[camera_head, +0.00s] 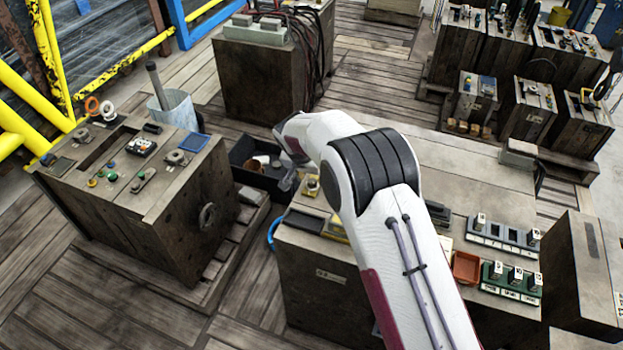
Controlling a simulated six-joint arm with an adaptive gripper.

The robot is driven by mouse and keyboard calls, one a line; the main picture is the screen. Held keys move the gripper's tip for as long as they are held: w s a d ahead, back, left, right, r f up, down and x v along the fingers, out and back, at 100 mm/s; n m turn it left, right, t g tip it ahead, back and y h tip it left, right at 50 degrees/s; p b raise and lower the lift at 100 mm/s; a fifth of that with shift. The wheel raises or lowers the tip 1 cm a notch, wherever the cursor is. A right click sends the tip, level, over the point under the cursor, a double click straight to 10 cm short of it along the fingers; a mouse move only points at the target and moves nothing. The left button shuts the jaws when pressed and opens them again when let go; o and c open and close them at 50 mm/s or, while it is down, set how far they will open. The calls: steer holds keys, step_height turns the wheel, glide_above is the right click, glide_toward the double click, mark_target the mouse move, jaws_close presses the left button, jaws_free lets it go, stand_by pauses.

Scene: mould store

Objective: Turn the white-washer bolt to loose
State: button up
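I cannot make out for certain a bolt with a white washer. Small round fittings stand on the left wooden block, including a grey one on a square plate (177,157) and another on a dark strip (145,176). An orange ring (92,105) and a white ring (107,110) stand at its back left corner. My arm reaches in from the bottom right and bends down near the middle.
The middle bench (320,290) holds an orange tray (466,267) and labelled switch racks (503,235).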

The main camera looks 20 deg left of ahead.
mark_target(312, 184)
steer(key=shift+x, duration=1.15)
jaws_close()
